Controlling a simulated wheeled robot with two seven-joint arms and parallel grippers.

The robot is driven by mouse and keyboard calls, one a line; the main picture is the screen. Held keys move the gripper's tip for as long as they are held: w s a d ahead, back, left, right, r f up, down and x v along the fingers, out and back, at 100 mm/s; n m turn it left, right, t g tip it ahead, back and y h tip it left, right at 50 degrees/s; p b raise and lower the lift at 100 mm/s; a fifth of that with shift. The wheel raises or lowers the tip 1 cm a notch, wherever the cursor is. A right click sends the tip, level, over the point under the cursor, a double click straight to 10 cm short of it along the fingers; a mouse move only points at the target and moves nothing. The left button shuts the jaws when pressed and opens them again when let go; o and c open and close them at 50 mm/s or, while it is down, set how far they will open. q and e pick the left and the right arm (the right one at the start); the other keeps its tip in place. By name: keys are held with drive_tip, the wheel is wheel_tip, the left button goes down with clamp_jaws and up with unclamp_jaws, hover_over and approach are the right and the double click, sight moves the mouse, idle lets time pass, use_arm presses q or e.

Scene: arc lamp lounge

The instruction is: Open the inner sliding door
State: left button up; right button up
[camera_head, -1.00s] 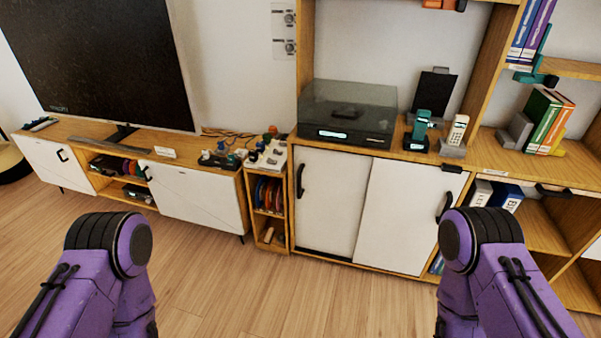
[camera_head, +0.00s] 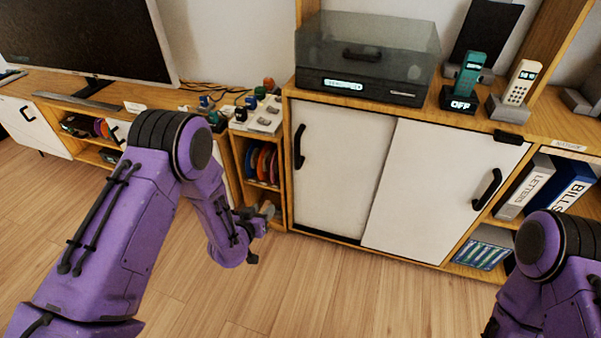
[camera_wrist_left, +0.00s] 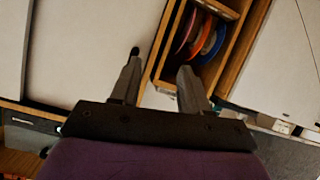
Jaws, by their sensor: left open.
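The low wooden cabinet has two white sliding doors. The left one is the inner door (camera_head: 345,170), set back behind the edge of the outer door (camera_head: 425,190); they overlap near the middle. The inner door has a black upright handle (camera_head: 299,147) near its left edge. My left gripper (camera_head: 262,228) is open and empty, in front of and below this handle. In the left wrist view, the gripper (camera_wrist_left: 160,85) points toward the cabinet, with the dark handle end (camera_wrist_left: 135,51) just beyond one fingertip, apparently apart from it. My right gripper is out of frame.
A narrow shelf with coloured discs (camera_head: 262,163) stands left of the inner door. A turntable (camera_head: 365,60), a teal phone (camera_head: 465,80) and a white phone (camera_head: 517,85) are on the cabinet top. Floor in front is clear.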

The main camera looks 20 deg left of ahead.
use_arm(q)
drive_tip(key=w+d+m+t+h+b, duration=0.1)
drive_tip(key=w+m+t+h+b, duration=0.15)
drive_tip(key=w, duration=0.45)
drive_tip(key=m+t+h+b, duration=0.2)
approach(296, 152)
drive_tip(key=w, duration=0.1)
drive_tip(key=shift+y, duration=0.45)
drive_tip(key=x, duration=0.3)
drive_tip(key=b+x, duration=0.1)
drive_tip(key=x, duration=0.6)
drive_tip(key=shift+d, duration=0.3)
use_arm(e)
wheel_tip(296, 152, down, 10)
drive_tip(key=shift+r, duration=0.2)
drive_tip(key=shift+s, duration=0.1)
use_arm(q)
clamp_jaws()
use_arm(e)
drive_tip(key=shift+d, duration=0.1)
